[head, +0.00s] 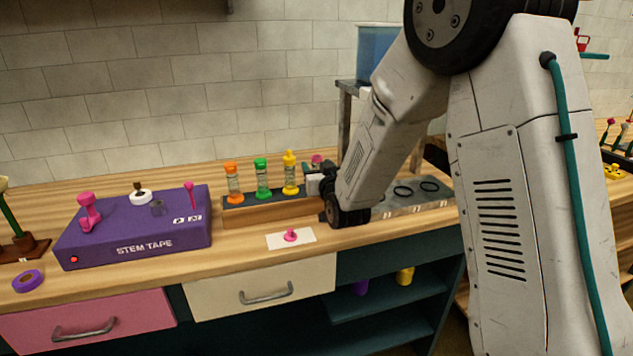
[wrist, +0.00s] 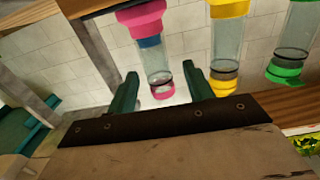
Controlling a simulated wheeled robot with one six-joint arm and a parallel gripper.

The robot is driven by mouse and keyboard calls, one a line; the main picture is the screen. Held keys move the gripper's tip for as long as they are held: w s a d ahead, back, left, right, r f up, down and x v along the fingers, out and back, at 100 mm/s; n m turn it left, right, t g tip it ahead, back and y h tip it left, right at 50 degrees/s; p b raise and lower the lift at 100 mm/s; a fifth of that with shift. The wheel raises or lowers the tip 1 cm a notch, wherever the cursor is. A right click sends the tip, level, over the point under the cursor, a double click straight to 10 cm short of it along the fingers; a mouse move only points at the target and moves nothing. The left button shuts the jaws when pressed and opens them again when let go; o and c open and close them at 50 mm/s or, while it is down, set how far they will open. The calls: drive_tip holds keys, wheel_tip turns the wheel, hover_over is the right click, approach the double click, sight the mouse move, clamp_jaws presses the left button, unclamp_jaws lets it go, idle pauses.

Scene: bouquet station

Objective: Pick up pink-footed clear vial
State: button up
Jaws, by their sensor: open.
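The pink-footed clear vial (wrist: 155,62) shows in the wrist view, with pink at both ends and a blue band beside the larger pink part. It appears between the two green fingers of my gripper (wrist: 160,72), with a visible gap on each side. The fingers are open and empty, and I cannot tell how far they reach around the vial. In the head view my gripper (head: 317,182) is at the right end of the vial rack (head: 270,212). Only a pink end of the vial (head: 317,160) shows above it; the rest is hidden.
Yellow (head: 290,175), green (head: 262,178) and orange (head: 233,183) vials stand left of my gripper. A small pink piece (head: 291,236) lies on a white card in front. The purple stem tape box (head: 135,228) is further left. A grey tray (head: 410,198) lies right.

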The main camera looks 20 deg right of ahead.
drive_tip(key=shift+w, duration=0.9)
clamp_jaws()
drive_tip(key=shift+r, duration=0.1)
